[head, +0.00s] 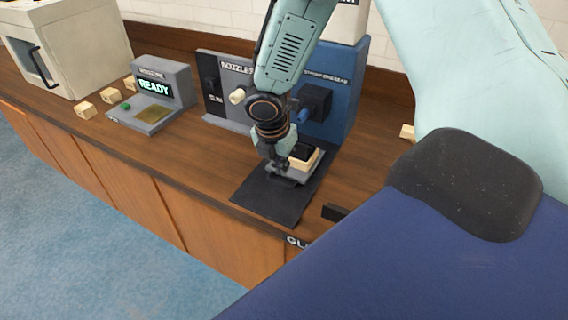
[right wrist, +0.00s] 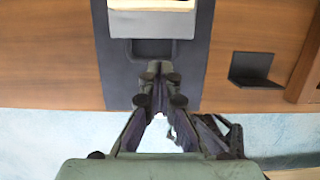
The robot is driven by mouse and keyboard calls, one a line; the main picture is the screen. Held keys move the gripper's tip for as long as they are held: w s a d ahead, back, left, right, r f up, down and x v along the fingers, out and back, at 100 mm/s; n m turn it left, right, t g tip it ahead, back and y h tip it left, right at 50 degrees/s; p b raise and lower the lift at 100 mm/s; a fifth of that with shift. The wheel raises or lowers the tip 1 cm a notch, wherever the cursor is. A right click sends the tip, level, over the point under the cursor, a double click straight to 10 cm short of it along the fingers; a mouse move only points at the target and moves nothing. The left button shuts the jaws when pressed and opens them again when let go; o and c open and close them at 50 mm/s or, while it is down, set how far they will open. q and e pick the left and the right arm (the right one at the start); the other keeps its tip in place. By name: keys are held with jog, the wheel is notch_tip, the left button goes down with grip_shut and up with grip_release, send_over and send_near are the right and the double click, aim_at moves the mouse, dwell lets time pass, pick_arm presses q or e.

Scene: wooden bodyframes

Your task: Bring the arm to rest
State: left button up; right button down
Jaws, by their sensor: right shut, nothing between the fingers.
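My right arm reaches down from the top of the head view over the counter. Its gripper (head: 283,172) is at the near side of a small grey holder with a wooden block (head: 304,158) in it, on a dark mat (head: 262,195). In the right wrist view the right gripper (right wrist: 160,68) is shut with nothing between its fingers. The grey holder (right wrist: 150,24) is just beyond the fingertips there; whether they touch it I cannot tell. My left gripper is not in view.
A grey device reading READY (head: 152,95) and several small wooden blocks (head: 86,110) stand to the left. A nozzle panel (head: 225,85) and a blue unit (head: 345,95) stand behind the mat. A beige machine (head: 75,45) is at the far left. Bare counter lies left of the mat.

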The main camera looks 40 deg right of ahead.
jog(key=v, duration=0.6)
jog(key=shift+w+d+p, duration=0.1)
jog(key=shift+p, duration=0.3)
